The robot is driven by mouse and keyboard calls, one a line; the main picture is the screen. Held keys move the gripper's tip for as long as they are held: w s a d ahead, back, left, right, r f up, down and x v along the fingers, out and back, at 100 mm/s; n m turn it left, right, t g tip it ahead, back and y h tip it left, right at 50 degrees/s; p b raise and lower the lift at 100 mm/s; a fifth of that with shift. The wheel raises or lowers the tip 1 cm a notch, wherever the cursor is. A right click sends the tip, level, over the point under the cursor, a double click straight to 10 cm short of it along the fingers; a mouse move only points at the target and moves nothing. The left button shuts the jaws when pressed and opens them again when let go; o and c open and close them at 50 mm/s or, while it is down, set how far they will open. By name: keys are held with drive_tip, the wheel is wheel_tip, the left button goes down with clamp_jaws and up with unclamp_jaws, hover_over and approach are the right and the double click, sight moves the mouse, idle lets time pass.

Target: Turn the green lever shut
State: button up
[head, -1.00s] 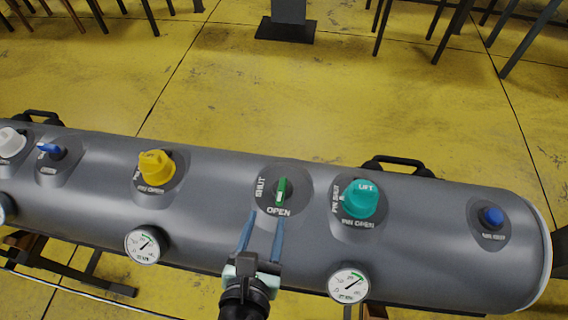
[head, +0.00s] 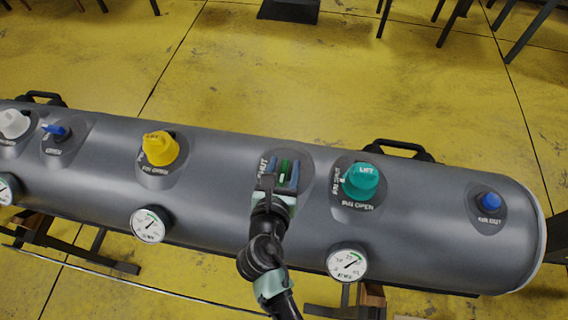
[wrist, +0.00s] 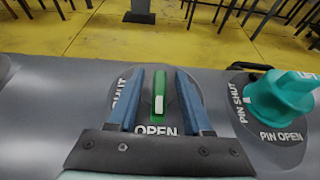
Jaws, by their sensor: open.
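The green lever (head: 285,171) sits on a dark round plate on top of the grey tube (head: 225,150). In the wrist view the green lever (wrist: 159,95) has a white mark on its near end and points at the word OPEN. The word SHUT is to its left, partly behind a finger. My gripper (head: 284,176) is open, with one blue finger on each side of the lever. In the wrist view the gripper (wrist: 160,100) shows a gap between each finger and the lever.
A teal cap (head: 361,182) marked LIFT stands close on the right. A yellow cap (head: 160,149) is to the left. Round gauges (head: 347,263) sit on the near side of the tube. A blue knob (head: 491,201) is near the right end.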

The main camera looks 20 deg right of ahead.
drive_tip(key=shift+w, duration=0.1)
clamp_jaws()
